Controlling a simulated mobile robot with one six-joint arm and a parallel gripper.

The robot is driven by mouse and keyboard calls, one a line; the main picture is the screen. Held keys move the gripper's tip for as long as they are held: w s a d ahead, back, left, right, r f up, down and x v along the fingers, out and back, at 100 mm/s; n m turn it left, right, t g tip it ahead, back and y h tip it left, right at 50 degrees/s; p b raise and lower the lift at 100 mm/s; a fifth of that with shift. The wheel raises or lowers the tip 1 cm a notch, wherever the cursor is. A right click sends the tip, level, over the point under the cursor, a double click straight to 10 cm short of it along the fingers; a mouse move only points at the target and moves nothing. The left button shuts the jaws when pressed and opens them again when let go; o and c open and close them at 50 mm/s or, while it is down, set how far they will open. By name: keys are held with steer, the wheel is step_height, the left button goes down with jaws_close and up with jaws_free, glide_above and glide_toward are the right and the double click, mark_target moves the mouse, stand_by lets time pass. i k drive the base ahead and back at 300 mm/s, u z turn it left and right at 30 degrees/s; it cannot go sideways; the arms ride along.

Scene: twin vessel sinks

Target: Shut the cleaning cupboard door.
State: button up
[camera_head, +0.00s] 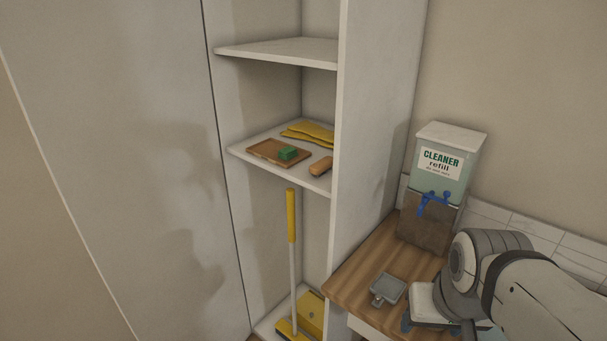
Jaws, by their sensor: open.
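The cleaning cupboard (375,120) is a tall white unit whose shelves are open to view. A large pale grey panel (120,130) left of the shelves appears to be its door, standing open. Its far edge slants down the left of the picture. I see no handle on it. My arm (540,290) comes in at the bottom right, over the counter and away from the door. My gripper cannot be made out; the arm's end is hidden or below the picture.
The cupboard holds a tray (262,151) with a green block, yellow cloths (312,131), a brush (321,166) and a yellow-handled broom (292,240).

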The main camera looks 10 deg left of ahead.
mark_target(115, 97)
steer(key=z, duration=1)
steer(key=k, duration=1.2)
steer(key=u, duration=1.5)
steer(key=i, duration=1.05)
steer(key=u, duration=0.05)
